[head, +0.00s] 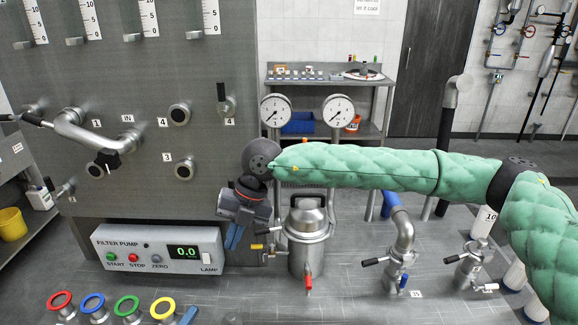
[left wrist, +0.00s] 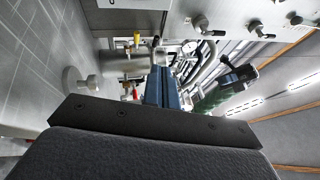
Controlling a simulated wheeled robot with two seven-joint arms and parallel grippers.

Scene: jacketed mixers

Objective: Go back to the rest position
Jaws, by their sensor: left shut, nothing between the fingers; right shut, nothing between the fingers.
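My right arm, in a green quilted sleeve, reaches in from the right across the head view. Its gripper (head: 234,236) hangs with blue fingers pointing down, shut and empty, between the filter pump box and the steel vessel. In the left wrist view the right gripper (left wrist: 236,76) shows as a dark shape beside the green sleeve. My left gripper shows only as a small blue tip (head: 188,316) at the bottom edge of the head view, right of the yellow ring. In the left wrist view its blue fingers (left wrist: 165,88) are together with nothing between them.
The filter pump box (head: 158,250) reads 0.0. Coloured ring valves (head: 112,305) stand in front of it. A lidded steel vessel (head: 307,235) stands right of my right gripper. Two gauges (head: 338,111) rise behind the arm. Pipe valves (head: 399,262) stand farther right.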

